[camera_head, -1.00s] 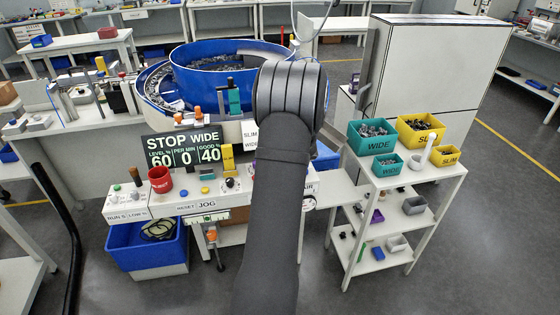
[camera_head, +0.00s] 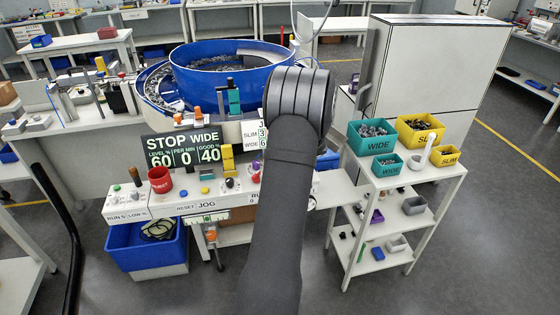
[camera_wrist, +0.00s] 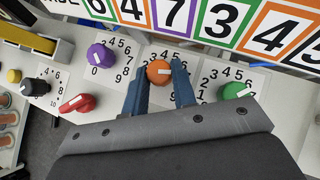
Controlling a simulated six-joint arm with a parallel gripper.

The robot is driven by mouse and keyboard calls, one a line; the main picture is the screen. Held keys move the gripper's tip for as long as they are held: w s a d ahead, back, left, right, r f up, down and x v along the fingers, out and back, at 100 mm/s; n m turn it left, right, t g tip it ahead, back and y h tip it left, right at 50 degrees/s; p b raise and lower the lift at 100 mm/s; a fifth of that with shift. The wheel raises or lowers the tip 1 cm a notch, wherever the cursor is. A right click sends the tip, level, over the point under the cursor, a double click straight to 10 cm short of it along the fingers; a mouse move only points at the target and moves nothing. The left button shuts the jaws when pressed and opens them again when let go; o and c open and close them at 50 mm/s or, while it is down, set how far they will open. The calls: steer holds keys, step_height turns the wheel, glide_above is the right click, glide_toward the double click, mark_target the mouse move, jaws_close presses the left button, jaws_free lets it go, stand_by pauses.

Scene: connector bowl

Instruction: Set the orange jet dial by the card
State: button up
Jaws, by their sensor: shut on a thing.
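In the wrist view the orange dial (camera_wrist: 158,70) sits on a white number scale, partly covered by my fingers. Its white pointer mark lies roughly sideways; the exact number it points to cannot be read. My gripper (camera_wrist: 160,80) has its two blue fingers on either side of the dial and is shut on it. The card (camera_wrist: 200,14) with large digits in coloured frames runs along the top of the wrist view, cut off by the edge. In the head view the card (camera_head: 252,135) shows SLIM and WIDE rows, partly behind my arm. My gripper is hidden there.
A purple dial (camera_wrist: 100,55) is left of the orange one and a green dial (camera_wrist: 234,91) is right. A red knob (camera_wrist: 77,103) and a black knob (camera_wrist: 35,87) are further left. The STOP WIDE display (camera_head: 183,147) stands below the blue bowl (camera_head: 230,67).

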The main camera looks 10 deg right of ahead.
steer(key=n+g+y, duration=0.1)
steer(key=n+y, duration=0.1)
steer(key=n, duration=0.1)
steer(key=n+g, duration=0.1)
steer(key=n, duration=0.1)
steer(key=shift+w+d+g+y, duration=0.15)
steer(key=shift+d+g+y, duration=0.15)
steer(key=shift+y, duration=0.1)
stand_by(0.3)
steer(key=o, duration=1)
steer(key=v, duration=1.7)
steer(key=shift+w+d, duration=0.1)
steer(key=shift+d, duration=0.15)
